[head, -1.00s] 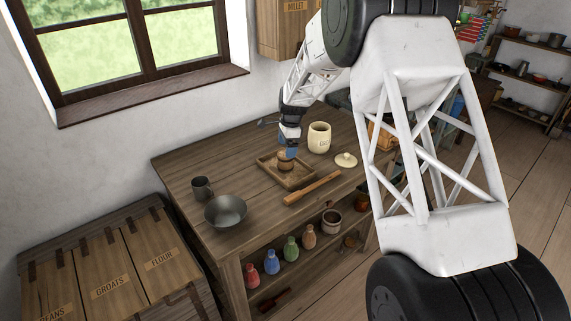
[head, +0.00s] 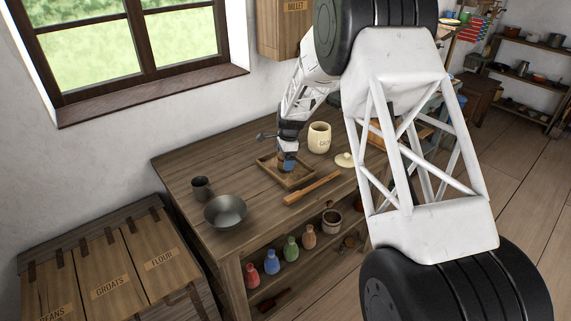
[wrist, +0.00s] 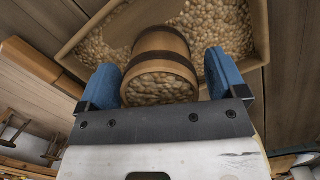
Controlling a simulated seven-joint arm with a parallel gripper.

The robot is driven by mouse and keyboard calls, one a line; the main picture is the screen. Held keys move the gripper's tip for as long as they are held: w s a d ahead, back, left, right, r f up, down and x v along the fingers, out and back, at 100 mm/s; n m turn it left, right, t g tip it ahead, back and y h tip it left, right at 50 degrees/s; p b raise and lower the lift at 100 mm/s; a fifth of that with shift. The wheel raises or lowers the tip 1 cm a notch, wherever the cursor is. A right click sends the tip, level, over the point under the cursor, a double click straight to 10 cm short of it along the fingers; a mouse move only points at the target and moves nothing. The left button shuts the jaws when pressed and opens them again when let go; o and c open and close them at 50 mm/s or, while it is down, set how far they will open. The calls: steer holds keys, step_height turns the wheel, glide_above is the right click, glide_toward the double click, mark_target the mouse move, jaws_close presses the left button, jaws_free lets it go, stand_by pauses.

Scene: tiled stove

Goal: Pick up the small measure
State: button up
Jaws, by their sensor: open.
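The small measure, a little wooden cup with dark bands (wrist: 158,45), stands in a shallow wooden tray (head: 302,182). In the wrist view its open end shows pale grains or beans inside. My gripper (head: 287,165) is down at the tray. Its two blue fingers (wrist: 162,68) are open, one on each side of the measure, with the left one very close to it. I cannot tell whether either finger touches it. In the head view the measure is mostly hidden by the gripper. Pale grains (wrist: 222,30) lie in the tray around the measure.
A cream jar (head: 319,138) stands close behind the tray, with a cream lid (head: 344,160) to its right. A wooden rolling pin (head: 312,188) lies in front. A metal bowl (head: 225,211) and a dark mug (head: 201,188) stand to the left. The table's left back is clear.

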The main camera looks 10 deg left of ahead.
steer(key=shift+f, duration=0.35)
stand_by(0.3)
steer(key=c, duration=1.1)
steer(key=shift+r, duration=0.15)
steer(key=shift+r, duration=1.45)
steer(key=shift+s+r, duration=0.2)
steer(key=shift+r, duration=0.05)
steer(key=s+d, duration=0.1)
steer(key=s, duration=0.4)
steer(key=s+d+r, duration=0.1)
steer(key=s+d, duration=0.1)
steer(key=s, duration=0.2)
steer(key=s+d, duration=0.2)
steer(key=s, duration=0.3)
steer(key=shift+s+r, duration=0.2)
steer(key=shift+s, duration=0.15)
